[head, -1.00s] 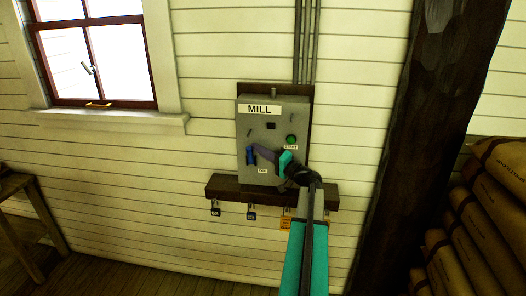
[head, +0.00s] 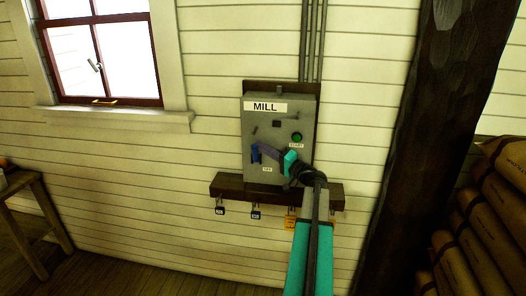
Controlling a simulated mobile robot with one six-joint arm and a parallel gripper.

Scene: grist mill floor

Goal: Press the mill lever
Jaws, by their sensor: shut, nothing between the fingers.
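The grey mill box (head: 281,125) with a MILL label is mounted on the white board wall. A green START button (head: 297,137) is on the right of the front. My gripper (head: 262,149) is shut and empty. Its tip is at or right beside the blue lever. I cannot tell whether they touch. My arm hides the lower right part of the box.
A dark shelf (head: 227,187) below the box has several padlocks and an orange tag (head: 291,222) hanging from it. A thick dark post (head: 413,150) and stacked brown sacks (head: 480,215) stand to the right. A window (head: 100,50) and a wooden table (head: 30,190) are at left.

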